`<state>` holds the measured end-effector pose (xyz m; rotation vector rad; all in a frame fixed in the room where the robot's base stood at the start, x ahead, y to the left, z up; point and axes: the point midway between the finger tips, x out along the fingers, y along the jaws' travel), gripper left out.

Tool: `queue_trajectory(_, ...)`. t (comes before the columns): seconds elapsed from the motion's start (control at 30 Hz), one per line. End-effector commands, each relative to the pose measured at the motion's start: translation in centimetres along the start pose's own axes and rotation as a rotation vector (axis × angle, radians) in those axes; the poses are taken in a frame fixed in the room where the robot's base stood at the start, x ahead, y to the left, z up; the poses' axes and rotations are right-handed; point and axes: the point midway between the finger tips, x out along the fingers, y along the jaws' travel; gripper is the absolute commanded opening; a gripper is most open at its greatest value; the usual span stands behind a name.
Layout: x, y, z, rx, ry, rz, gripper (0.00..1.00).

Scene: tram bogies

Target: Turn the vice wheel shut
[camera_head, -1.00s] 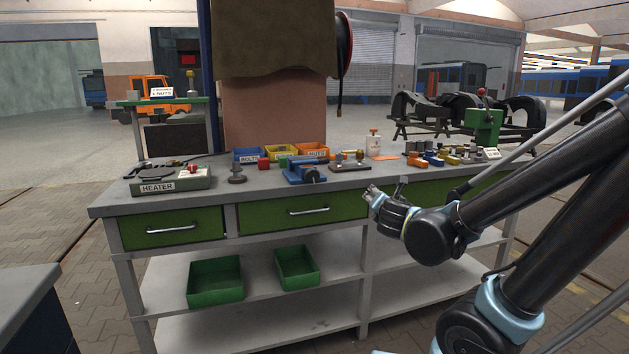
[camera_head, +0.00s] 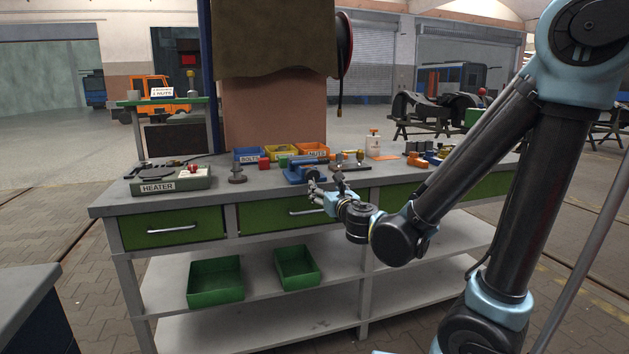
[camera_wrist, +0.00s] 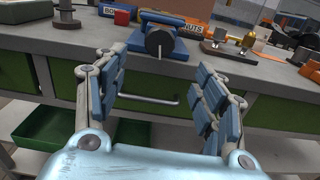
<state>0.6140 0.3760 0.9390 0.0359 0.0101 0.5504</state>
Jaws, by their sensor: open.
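The blue vice (camera_head: 297,172) stands on the bench top near its front edge. In the wrist view the vice (camera_wrist: 171,24) shows top centre, with its dark round wheel (camera_wrist: 160,42) facing me and a pale mark pointing down on it. My gripper (camera_head: 327,186) is in front of the bench edge at the vice, a little to its right in the head view. In the wrist view my gripper (camera_wrist: 167,88) has its two blue-padded fingers spread wide, with nothing between them. The wheel lies beyond the fingertips, between them in the picture, apart from both.
The grey bench (camera_head: 130,200) has green drawers with a handle (camera_head: 308,211) below the vice. A heater (camera_head: 170,182) stands left. Bolt and nut bins (camera_head: 313,150) are behind the vice. A small fixture with brass parts (camera_head: 350,163) sits to its right.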

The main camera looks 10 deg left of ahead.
Motion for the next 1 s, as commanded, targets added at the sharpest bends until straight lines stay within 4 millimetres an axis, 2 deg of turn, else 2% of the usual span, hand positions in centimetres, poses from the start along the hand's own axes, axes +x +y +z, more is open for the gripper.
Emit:
queue_trajectory(0.7, 10.7, -0.1, 0.0, 0.001, 0.000, -0.002, 0.64)
queue_trajectory(1.0, 12.6, 0.0, 0.0, 0.002, 0.000, 0.000, 0.64)
